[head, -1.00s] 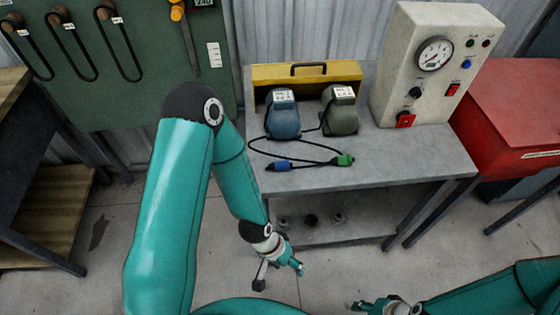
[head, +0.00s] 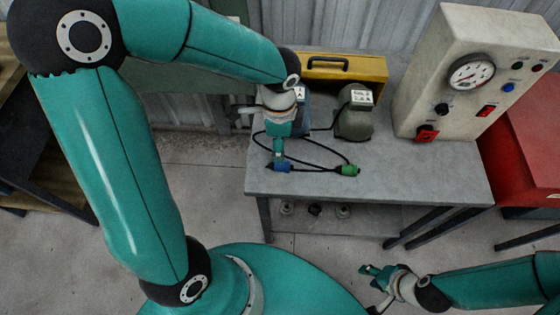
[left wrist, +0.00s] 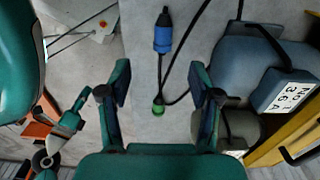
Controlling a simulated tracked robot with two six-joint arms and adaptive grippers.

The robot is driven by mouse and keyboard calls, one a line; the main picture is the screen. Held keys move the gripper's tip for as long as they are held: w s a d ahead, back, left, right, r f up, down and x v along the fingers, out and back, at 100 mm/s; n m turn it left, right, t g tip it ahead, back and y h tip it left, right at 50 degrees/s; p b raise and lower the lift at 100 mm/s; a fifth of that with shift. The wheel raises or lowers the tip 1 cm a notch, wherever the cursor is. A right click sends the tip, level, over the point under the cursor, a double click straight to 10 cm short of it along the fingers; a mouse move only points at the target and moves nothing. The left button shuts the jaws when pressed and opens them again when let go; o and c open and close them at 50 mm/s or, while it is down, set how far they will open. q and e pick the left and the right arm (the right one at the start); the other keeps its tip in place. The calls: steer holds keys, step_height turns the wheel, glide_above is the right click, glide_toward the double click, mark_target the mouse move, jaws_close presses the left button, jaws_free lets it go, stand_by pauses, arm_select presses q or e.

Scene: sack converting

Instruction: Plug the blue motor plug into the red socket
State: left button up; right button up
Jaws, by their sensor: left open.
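The blue plug (head: 283,168) lies on the grey bench top, on a black cable; in the left wrist view it (left wrist: 163,36) lies just beyond the fingertips, between their lines. The red socket (head: 426,134) is low on the front of the beige panel box. My left gripper (head: 278,152) is over the bench's left part, above and close to the blue plug. Its fingers (left wrist: 160,75) are apart with nothing between them. The blue motor (left wrist: 250,75) is mostly hidden behind my left gripper in the head view. My right gripper (head: 373,285) is open and empty, in front of the bench.
A green plug (head: 349,170) lies right of the blue one, near the grey-green motor (head: 354,115). A yellow toolbox (head: 345,72) stands behind the motors. The beige box (head: 460,100) with gauge stands at the right. The bench top (head: 400,180) before it is clear.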

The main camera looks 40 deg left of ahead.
mark_target(281, 165)
arm_select(q)
steer(key=f, duration=0.6)
steer(key=shift+d+f, duration=0.2)
steer(key=shift+w+a+f, duration=0.1)
steer(key=shift+w+f, duration=0.05)
steer(key=shift+f, duration=1.2)
steer(key=shift+w+a+f, duration=0.1)
steer(key=shift+f, duration=1.2)
jaws_close()
steer(key=shift+r, duration=0.1)
